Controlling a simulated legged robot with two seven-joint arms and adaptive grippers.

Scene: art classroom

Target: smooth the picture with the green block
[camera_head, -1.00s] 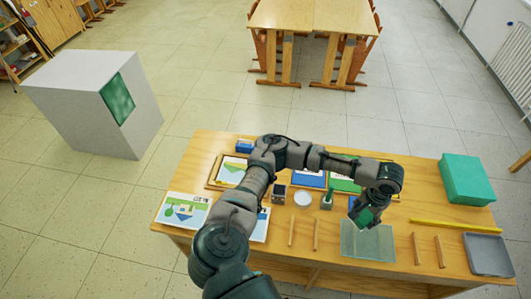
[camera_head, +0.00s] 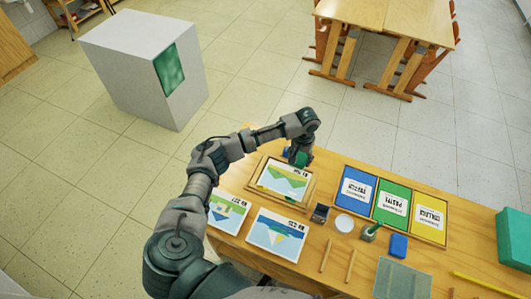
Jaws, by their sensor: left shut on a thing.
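The picture (camera_head: 284,182), a landscape sheet with a green shape, lies in a wooden frame (camera_head: 255,187) at the table's back left. My left gripper (camera_head: 299,153) is shut on the green block (camera_head: 301,160) at the picture's far edge. The block's upper part is hidden by the gripper, and I cannot tell whether it touches the sheet. My right gripper is not in view.
Two other pictures (camera_head: 228,212) (camera_head: 279,233) lie in front of the frame. A tray of blue, green and yellow packs (camera_head: 391,205), a dark holder (camera_head: 320,213), a white disc (camera_head: 344,223), a blue block (camera_head: 398,245) and two sticks (camera_head: 326,256) lie to the right.

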